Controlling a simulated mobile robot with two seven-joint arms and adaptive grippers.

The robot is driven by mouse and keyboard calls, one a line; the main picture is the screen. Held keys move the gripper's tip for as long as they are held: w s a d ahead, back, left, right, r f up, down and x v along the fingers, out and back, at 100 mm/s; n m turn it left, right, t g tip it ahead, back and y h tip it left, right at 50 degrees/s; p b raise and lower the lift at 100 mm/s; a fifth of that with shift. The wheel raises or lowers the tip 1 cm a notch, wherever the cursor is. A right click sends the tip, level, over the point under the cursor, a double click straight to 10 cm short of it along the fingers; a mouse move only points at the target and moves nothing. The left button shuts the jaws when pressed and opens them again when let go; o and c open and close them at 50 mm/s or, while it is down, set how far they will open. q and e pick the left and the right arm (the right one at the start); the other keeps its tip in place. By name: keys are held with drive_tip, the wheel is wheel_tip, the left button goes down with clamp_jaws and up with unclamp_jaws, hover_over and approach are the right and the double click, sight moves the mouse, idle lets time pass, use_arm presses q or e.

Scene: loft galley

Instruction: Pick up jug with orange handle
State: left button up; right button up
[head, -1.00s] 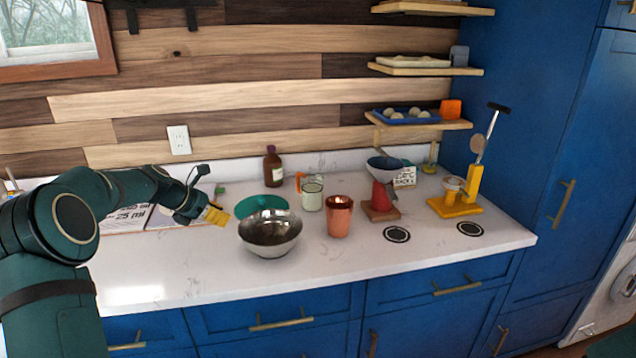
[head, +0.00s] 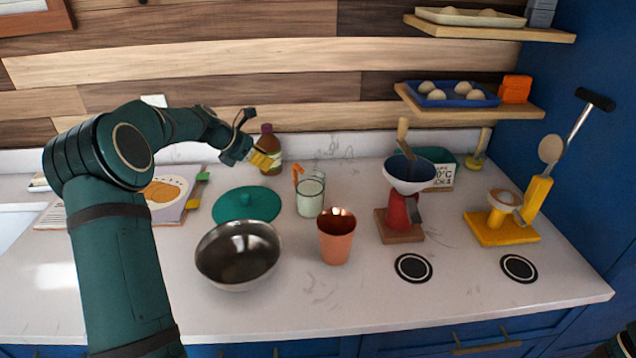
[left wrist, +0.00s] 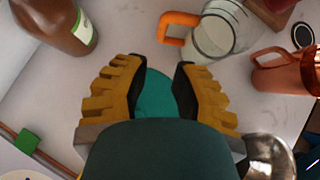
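The jug is clear glass with pale contents (head: 310,197) and an orange handle on its left side. It stands upright on the counter behind the copper cup. In the left wrist view the jug (left wrist: 216,36) is at the top, with its handle (left wrist: 177,27) pointing left. My left gripper (head: 270,159) has yellow fingers and is above the counter, left of and behind the jug, in front of the brown bottle. In the left wrist view the fingers (left wrist: 160,75) are apart with nothing between them.
A brown bottle (head: 269,140), teal lid (head: 246,205), steel bowl (head: 238,257) and copper cup (head: 337,237) surround the jug. A red stand with a funnel (head: 403,212) and a yellow press (head: 500,230) are to the right. The front counter strip is clear.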

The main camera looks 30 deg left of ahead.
use_arm(q)
drive_tip(key=b+x, duration=0.1)
drive_tip(key=x, duration=0.7)
drive_tip(key=shift+d+f, duration=0.15)
drive_tip(key=shift+f, duration=0.05)
drive_tip(key=b+x, duration=0.1)
drive_tip(key=x, duration=0.4)
drive_tip(key=shift+o, duration=0.3)
clamp_jaws()
drive_tip(key=shift+r, duration=0.1)
